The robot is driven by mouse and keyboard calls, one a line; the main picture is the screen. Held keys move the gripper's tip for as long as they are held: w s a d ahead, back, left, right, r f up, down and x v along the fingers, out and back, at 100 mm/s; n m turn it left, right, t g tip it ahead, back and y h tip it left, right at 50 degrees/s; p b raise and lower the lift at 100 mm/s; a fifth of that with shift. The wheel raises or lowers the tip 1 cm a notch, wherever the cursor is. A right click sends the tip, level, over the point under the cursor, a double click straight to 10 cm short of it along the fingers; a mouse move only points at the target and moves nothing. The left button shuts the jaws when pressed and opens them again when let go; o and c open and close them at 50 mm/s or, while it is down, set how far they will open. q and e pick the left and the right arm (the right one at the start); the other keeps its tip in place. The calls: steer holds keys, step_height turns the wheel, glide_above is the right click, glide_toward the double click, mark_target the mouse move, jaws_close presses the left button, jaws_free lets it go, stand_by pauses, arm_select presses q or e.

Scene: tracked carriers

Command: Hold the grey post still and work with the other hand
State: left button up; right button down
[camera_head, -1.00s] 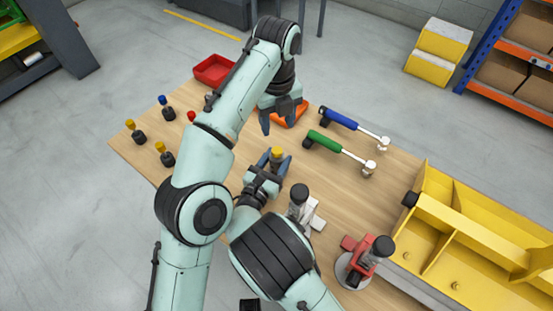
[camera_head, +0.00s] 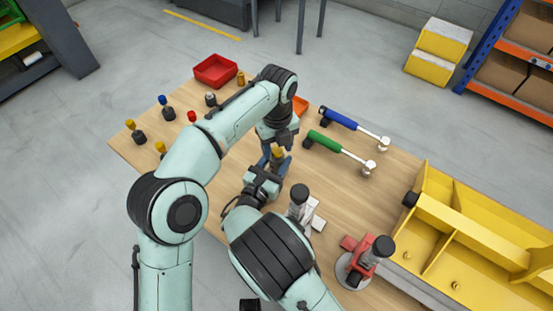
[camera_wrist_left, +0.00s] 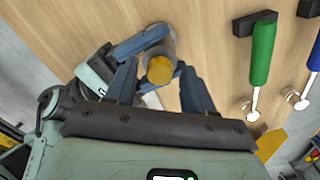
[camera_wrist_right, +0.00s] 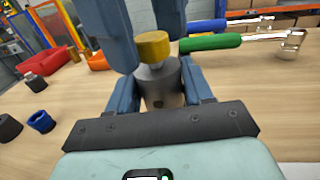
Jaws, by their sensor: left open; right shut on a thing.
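The grey post (camera_wrist_right: 160,85) with a yellow top (camera_wrist_right: 152,47) stands upright in the right wrist view. In the head view only its yellow top (camera_head: 277,152) shows clearly. My right gripper (camera_head: 270,165) is shut on the grey post, one finger on each side. My left gripper (camera_wrist_left: 160,80) points down from above, open. Its fingers straddle the yellow top with visible gaps in the left wrist view. In the right wrist view its fingertips flank the yellow top; whether they touch it cannot be told.
Green-handled (camera_head: 335,146) and blue-handled (camera_head: 340,118) tools lie to the right. Several coloured-top pegs (camera_head: 135,130) stand at left, a red tray (camera_head: 215,72) behind. A dark-knobbed grey piece (camera_head: 299,195), a red clamp-like device (camera_head: 368,256) and a yellow divided crate (camera_head: 470,228) occupy the near right.

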arm_select(q)
steer(key=c, duration=0.8)
steer(key=m, duration=0.4)
steer(key=shift+m, duration=0.3)
steer(key=shift+c, duration=0.2)
steer(key=m, duration=0.5)
steer(key=o, duration=0.9)
